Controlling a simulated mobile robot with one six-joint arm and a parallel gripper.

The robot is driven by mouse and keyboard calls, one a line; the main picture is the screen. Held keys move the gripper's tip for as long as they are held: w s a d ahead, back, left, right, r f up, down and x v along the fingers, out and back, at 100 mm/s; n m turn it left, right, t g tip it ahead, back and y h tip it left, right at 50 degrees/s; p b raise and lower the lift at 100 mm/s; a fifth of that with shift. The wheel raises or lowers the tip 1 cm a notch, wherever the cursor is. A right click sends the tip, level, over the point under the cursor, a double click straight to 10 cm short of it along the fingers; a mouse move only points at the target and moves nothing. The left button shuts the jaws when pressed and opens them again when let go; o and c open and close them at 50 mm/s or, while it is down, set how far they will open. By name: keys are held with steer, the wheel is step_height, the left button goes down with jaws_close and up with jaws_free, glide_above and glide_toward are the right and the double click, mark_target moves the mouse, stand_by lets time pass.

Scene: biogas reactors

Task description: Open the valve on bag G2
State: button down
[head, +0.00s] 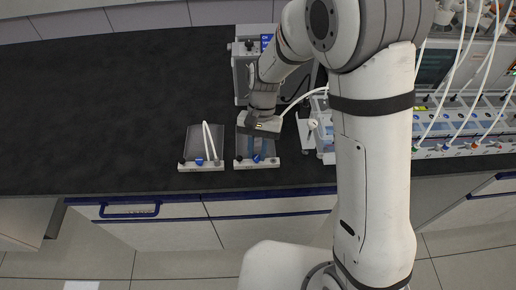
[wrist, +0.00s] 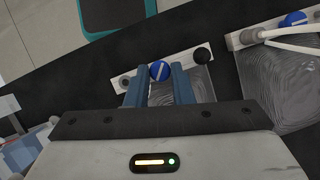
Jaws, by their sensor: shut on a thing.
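My gripper (head: 257,151) reaches down over the bag (head: 241,148) in the middle of the bench's front. In the wrist view its two blue fingers (wrist: 159,76) are shut on the round blue valve knob (wrist: 159,70), one on each side. The knob has a pale line across it and sits on a white bar (wrist: 122,82) with a black knob (wrist: 202,54) at one end. The clear bag film (wrist: 198,82) is partly hidden by the fingers. I cannot read the bag's label, so I cannot confirm it is G2.
A second bag (head: 194,141) with a blue valve (head: 199,161) and a white tube (head: 207,138) lies close to the left. A grey instrument (head: 242,75) stands behind, and more equipment with tubes (head: 470,135) stands at right. The dark bench (head: 100,110) is clear at left.

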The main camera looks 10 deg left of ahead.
steer(key=n, duration=0.1)
steer(key=n+h, duration=0.1)
steer(key=n, duration=0.2)
steer(key=shift+a+h, duration=0.25)
steer(key=shift+h, duration=0.15)
steer(key=shift+s+n+t+h, duration=0.1)
steer(key=shift+n+t+h, duration=0.35)
steer(key=shift+n, duration=1.25)
steer(key=c, duration=1.3)
jaws_free()
steer(key=shift+o, duration=0.2)
steer(key=v, duration=0.7)
steer(key=shift+a+r+b, duration=0.2)
steer(key=shift+r+b, duration=0.1)
steer(key=shift+r, duration=0.05)
